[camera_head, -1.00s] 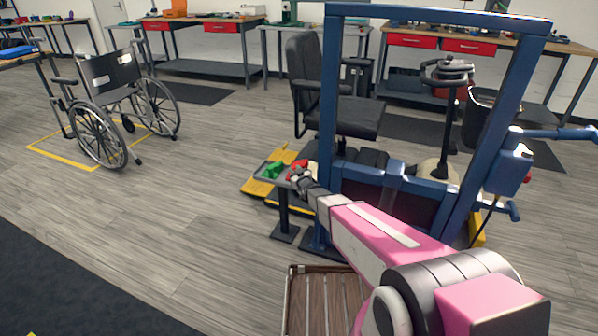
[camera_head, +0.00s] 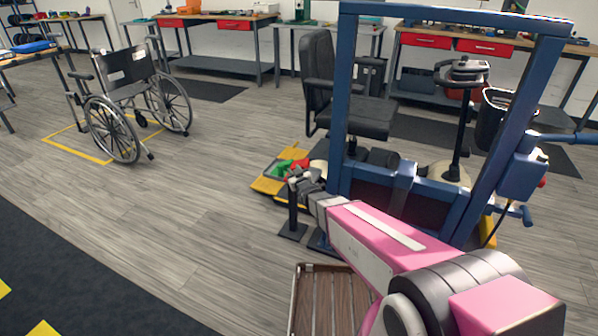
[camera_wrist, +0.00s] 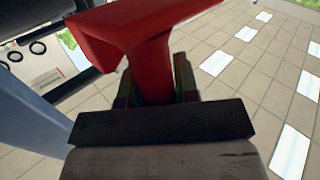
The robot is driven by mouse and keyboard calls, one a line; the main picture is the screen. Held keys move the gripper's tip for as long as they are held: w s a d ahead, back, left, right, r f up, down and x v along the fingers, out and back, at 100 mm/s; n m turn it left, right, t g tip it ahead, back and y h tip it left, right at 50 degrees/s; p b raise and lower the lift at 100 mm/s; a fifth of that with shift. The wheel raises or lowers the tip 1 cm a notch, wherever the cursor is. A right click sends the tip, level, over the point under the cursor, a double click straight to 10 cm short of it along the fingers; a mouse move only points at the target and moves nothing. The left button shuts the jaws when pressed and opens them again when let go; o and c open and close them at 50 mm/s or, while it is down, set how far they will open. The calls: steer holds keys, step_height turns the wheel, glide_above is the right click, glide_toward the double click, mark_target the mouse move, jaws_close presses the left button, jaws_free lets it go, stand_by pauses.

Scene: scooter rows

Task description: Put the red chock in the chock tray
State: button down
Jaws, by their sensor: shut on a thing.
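My gripper (camera_head: 298,174) is shut on the red chock (camera_head: 302,163), at the end of my outstretched arm. In the wrist view the red chock (camera_wrist: 135,32) stands out large beyond my gripper (camera_wrist: 156,78), its narrow part between the two fingers. A green piece (camera_head: 281,168) shows just left of the red chock in the head view. These are at the top of a dark post stand (camera_head: 292,210); my gripper hides much of that top. I cannot tell whether the chock touches anything there, and the chock tray is not clearly made out.
A blue frame (camera_head: 341,110) stands close to the right of my gripper, by a scooter with a black seat (camera_head: 365,118). Yellow plates (camera_head: 268,185) lie on the floor behind the stand. A wooden slatted platform (camera_head: 325,300) is in front. Open floor lies left, towards a wheelchair (camera_head: 130,95).

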steer(key=shift+s+a+r, duration=0.15)
steer(key=shift+s+r, duration=0.15)
steer(key=shift+s, duration=0.1)
steer(key=shift+w, duration=0.1)
steer(key=w+d, duration=0.1)
steer(key=w, duration=0.2)
steer(key=w+d+m+g, duration=0.1)
steer(key=w, duration=0.3)
steer(key=w+d+m, duration=0.1)
steer(key=w, duration=0.2)
steer(key=shift+w+d+f+g+h, duration=0.1)
steer(key=shift+w+f+g+h, duration=0.2)
steer(key=shift+g+h, duration=0.1)
steer(key=shift+f, duration=3.3)
steer(key=shift+f, duration=0.55)
steer(key=c, duration=0.8)
jaws_free()
